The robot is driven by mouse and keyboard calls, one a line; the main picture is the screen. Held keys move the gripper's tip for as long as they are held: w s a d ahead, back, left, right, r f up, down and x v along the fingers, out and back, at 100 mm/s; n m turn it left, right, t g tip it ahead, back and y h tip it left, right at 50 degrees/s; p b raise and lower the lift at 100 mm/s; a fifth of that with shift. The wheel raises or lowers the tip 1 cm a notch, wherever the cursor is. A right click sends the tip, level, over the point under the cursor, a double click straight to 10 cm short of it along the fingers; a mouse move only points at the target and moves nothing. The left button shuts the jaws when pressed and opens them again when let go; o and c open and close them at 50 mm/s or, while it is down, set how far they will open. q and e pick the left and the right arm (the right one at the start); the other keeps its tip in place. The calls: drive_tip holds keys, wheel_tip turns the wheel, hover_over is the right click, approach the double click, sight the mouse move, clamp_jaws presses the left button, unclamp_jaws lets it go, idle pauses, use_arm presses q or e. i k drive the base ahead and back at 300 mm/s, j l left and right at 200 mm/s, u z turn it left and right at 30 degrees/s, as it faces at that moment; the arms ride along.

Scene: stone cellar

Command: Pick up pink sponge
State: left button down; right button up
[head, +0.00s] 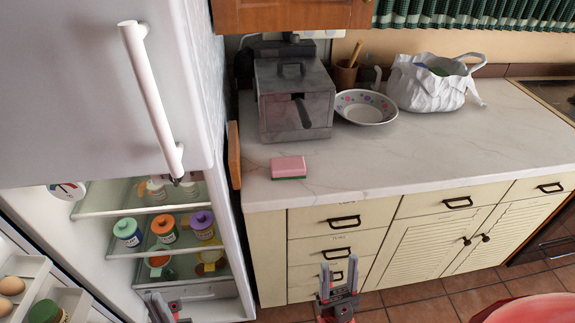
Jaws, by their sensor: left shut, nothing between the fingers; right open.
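The pink sponge (288,167) lies flat on the white marble counter, near its left end and close to the front edge. A dark green layer shows along its bottom. My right gripper (338,272) is open and empty, with its fingers pointing up in front of the drawers, lower than the counter top and apart from the sponge. My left gripper (160,304) is at the bottom left in front of the fridge, shut and empty, partly cut off by the frame edge. Neither gripper touches the sponge.
A grey metal fryer (292,98) stands behind the sponge. A patterned bowl (366,107) and a white bag (428,88) stand further right. The fridge (75,110) is open at the left, with jars on its shelves. The counter's front right is clear.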

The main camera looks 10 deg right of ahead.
sight(285, 168)
drive_tip(key=l+u, duration=0.4)
drive_tip(key=i+l+u, duration=0.1)
drive_tip(key=l+u, duration=0.65)
drive_tip(key=k+l+u, duration=0.15)
drive_tip(key=l+u, duration=0.2)
drive_tip(key=l, duration=0.1)
